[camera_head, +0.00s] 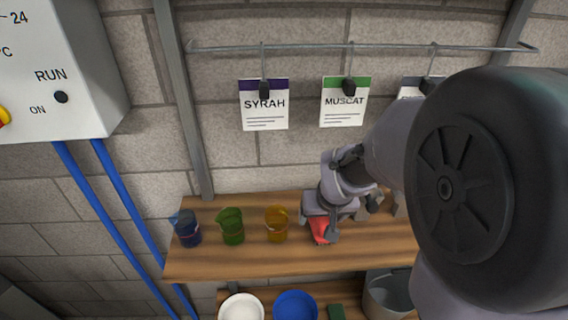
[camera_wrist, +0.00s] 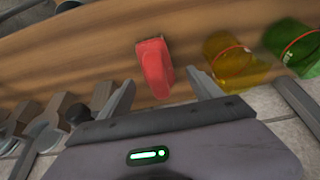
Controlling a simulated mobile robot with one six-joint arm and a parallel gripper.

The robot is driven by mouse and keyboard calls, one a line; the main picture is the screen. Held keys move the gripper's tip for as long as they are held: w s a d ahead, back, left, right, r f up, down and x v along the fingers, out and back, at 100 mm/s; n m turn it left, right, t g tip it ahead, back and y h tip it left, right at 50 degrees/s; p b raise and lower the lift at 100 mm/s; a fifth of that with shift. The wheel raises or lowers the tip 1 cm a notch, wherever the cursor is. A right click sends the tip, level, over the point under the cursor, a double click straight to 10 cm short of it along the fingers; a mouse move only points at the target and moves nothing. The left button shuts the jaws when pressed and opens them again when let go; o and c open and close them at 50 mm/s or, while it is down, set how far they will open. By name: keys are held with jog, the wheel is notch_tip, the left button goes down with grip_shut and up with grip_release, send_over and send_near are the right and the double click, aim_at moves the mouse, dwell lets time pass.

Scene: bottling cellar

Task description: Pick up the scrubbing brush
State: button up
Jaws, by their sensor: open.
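A red block-like object (camera_wrist: 154,68), which looks like the scrubbing brush, lies on the wooden shelf between my fingertips in the wrist view. Its bristles cannot be made out. In the head view the red brush (camera_head: 320,230) shows only in part, under my gripper at the middle of the upper shelf. My gripper (camera_head: 318,222) is open above it. In the wrist view the two fingers of my gripper (camera_wrist: 160,77) stand apart, one on each side of the brush's near end, with gaps visible. I cannot tell how high the fingertips are above the shelf.
Amber (camera_head: 277,224), green (camera_head: 232,227) and blue (camera_head: 187,229) beakers stand left of the brush on the upper shelf (camera_head: 250,264); the amber one is closest. Grey metal items (camera_wrist: 45,125) lie on the other side. A lower shelf holds bowls (camera_head: 295,307) and a bucket (camera_head: 388,297).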

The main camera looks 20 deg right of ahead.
jog(key=b+x, duration=0.1)
jog(key=x, duration=0.3)
jog(key=shift+w+d+f+b, duration=0.2)
jog(key=shift+w+f+b, duration=0.05)
jog(key=shift+w+b, duration=0.15)
jog(key=shift+r, duration=0.15)
jog(key=c, duration=1.5)
jog(key=shift+c, duration=0.2)
jog(key=shift+r, duration=0.15)
